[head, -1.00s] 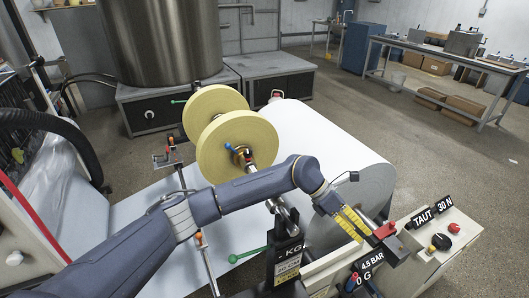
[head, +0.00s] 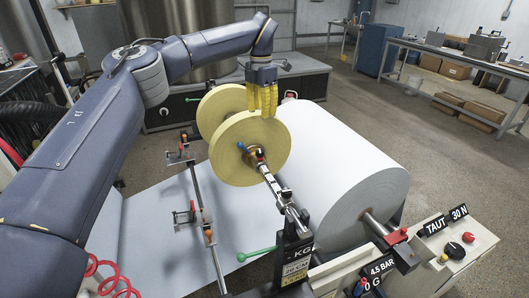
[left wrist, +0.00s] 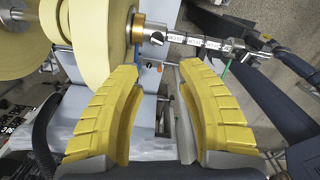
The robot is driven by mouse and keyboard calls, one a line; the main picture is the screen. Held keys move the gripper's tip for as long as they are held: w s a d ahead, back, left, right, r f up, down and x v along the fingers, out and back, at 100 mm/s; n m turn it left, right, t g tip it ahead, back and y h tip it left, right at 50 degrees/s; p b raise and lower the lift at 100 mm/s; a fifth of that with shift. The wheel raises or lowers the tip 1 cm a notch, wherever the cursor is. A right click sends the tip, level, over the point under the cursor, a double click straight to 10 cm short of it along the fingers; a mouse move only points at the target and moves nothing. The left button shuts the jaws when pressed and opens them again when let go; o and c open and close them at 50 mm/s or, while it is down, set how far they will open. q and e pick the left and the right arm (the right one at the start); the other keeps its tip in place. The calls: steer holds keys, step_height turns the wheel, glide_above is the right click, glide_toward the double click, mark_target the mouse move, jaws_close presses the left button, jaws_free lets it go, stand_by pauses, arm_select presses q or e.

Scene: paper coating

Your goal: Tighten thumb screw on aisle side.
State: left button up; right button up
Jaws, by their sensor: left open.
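Two pale yellow discs (head: 268,140) stand on a shaft (head: 275,187) beside the big white roll. I cannot tell for certain which part is the thumb screw. My left gripper (head: 262,112) points down above and behind the near disc, its yellow fingers open and empty. In the left wrist view the left gripper (left wrist: 160,70) is wide open, with a silver collar (left wrist: 150,33) and the scaled shaft (left wrist: 200,42) beyond the fingertips. My right gripper is not in view.
The white paper roll (head: 340,165) fills the space right of the discs. A green-handled lever (head: 256,253) and a post with labels (head: 294,255) stand in front. A control box (head: 452,250) sits at lower right. Open floor lies beyond the roll.

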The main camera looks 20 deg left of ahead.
mark_target(260, 150)
arm_select(q)
steer(key=f, duration=1.6)
steer(key=shift+a+f, duration=0.3)
steer(key=shift+f, duration=0.05)
jaws_close()
